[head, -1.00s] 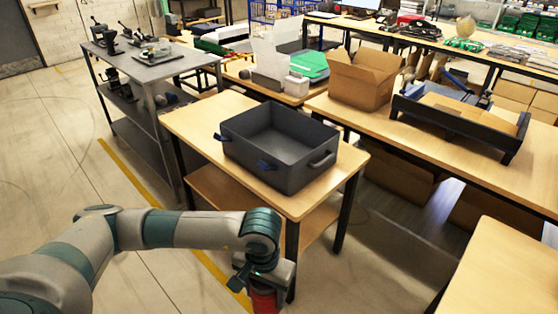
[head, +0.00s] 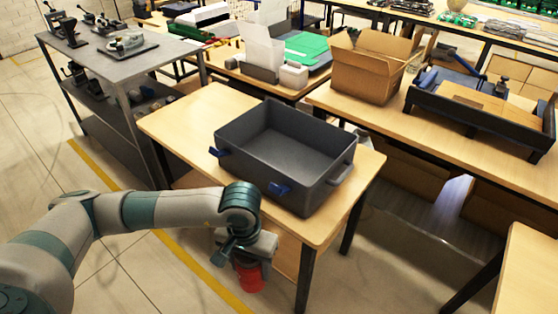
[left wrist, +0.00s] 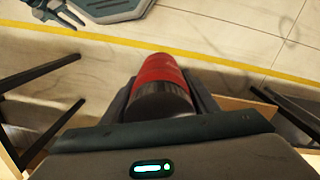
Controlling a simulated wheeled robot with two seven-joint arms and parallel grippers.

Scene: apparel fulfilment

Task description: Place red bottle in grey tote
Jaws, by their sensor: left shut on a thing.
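The grey tote (head: 270,180) stands open and empty on a small wooden table in the head view, with blue clips on its near side. My left gripper (head: 250,262) hangs in front of the table's near edge, below the tabletop. It is shut on the red bottle (head: 250,279), whose lower part shows under the gripper. In the left wrist view the red bottle (left wrist: 161,78) sits between the two fingers, its dark end towards the camera.
The small table's top (head: 180,120) has a bare strip left of the tote. A cardboard box (head: 368,72) and a dark tray (head: 480,108) stand on the table at right. A grey shelf cart (head: 120,75) stands at left. Another table corner (head: 530,270) is at lower right.

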